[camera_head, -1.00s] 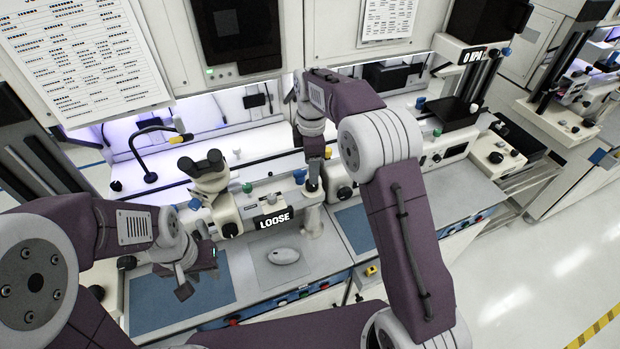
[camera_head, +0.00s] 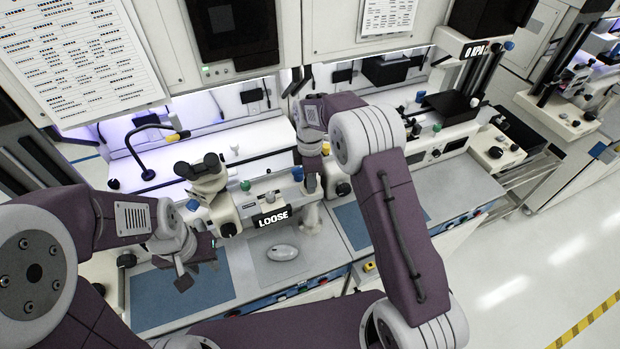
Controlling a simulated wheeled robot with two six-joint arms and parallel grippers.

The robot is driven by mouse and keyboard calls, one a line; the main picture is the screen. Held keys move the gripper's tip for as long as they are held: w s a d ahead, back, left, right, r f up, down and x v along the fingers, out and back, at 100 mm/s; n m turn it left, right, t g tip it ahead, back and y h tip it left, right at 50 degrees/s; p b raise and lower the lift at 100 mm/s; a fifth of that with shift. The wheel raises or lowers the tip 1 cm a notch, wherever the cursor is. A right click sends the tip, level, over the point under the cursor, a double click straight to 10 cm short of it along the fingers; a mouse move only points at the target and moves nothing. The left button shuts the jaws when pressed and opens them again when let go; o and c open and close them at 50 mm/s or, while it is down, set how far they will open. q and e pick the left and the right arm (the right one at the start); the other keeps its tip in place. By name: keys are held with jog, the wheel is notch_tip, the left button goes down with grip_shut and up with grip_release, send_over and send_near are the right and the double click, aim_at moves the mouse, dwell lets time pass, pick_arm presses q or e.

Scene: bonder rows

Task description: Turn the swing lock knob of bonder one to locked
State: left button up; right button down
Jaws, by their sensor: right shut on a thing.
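Bonder one (camera_head: 245,205) is the white machine with a black eyepiece head on the near bench. Its display (camera_head: 272,218) reads LOOSE. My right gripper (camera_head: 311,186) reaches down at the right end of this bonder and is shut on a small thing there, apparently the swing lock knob. The jaws and wrist hide that knob, so its angle cannot be told. A blue knob (camera_head: 297,174) shows just left of the jaws. My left gripper (camera_head: 198,274) hangs empty over the blue mat at the left, its fingers apart.
A blue mat (camera_head: 160,305) lies on the bench at the left. A white mouse-shaped piece (camera_head: 283,252) lies on a grey pad (camera_head: 262,268) in front of the bonder. A bent lamp (camera_head: 146,150) stands behind. A second bonder marked 0 KPA (camera_head: 477,50) stands at the right.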

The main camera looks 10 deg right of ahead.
jog(key=shift+d+r+m, duration=0.1)
jog(key=shift+m, duration=0.3)
jog(key=m+p, duration=0.1)
jog(key=m, duration=0.2)
jog(key=shift+w, duration=0.1)
jog(key=m, duration=0.9)
jog(key=shift+m+p, duration=0.4)
jog(key=m, duration=0.4)
jog(key=shift+m, duration=0.3)
jog(key=c, duration=0.9)
grip_release()
jog(key=shift+c, duration=0.2)
